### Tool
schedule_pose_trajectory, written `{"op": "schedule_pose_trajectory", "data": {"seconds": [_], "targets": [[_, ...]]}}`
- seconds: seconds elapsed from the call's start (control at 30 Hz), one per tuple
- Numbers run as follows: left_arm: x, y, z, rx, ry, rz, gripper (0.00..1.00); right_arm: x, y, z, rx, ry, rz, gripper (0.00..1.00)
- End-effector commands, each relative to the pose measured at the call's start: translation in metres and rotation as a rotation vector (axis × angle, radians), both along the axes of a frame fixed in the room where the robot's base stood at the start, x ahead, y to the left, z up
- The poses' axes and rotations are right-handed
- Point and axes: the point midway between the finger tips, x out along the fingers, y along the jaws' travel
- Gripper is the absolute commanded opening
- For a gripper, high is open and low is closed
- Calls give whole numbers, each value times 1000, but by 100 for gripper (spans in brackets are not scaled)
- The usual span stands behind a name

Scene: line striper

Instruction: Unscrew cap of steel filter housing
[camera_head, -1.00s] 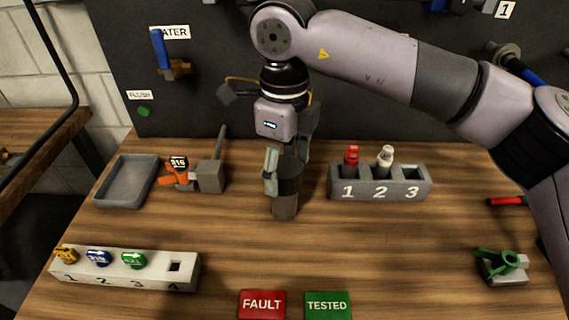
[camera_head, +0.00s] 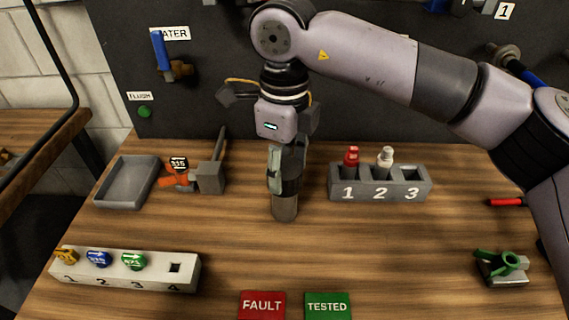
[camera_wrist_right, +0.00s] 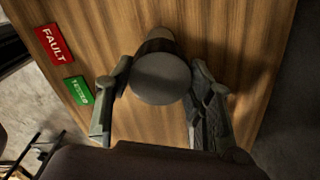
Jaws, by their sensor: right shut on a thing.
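The steel filter housing (camera_head: 285,208) stands upright on the wooden bench in the middle of the head view. Its lower body shows below my right gripper (camera_head: 286,175), which comes down over it from above. In the right wrist view the round grey cap (camera_wrist_right: 160,79) sits between the two fingers of the gripper (camera_wrist_right: 162,88). The fingers are shut on the cap's sides. From the head view the fingers and wrist hide most of the cap. Whether the cap is loose from the body cannot be told. My left gripper is not in view.
A grey rack (camera_head: 379,192) with red and white bottles stands right of the housing. A grey tray (camera_head: 127,204) and an orange-handled valve (camera_head: 177,178) are at left. A tag block (camera_head: 124,270), the FAULT plate (camera_head: 262,305) and the TESTED plate (camera_head: 327,306) lie in front.

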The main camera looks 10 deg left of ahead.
Motion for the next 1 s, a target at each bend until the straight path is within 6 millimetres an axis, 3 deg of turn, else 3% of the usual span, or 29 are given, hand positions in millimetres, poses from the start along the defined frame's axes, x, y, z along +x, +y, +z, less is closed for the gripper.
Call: {"op": "schedule_pose_trajectory", "data": {"seconds": [0.3,0.73,1.0], "targets": [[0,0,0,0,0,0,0,0,0,0,0,1,337,15],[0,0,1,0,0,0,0,0,0,0,0,1,413,15],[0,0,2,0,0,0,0,0,0,0,0,1,716,15]]}}
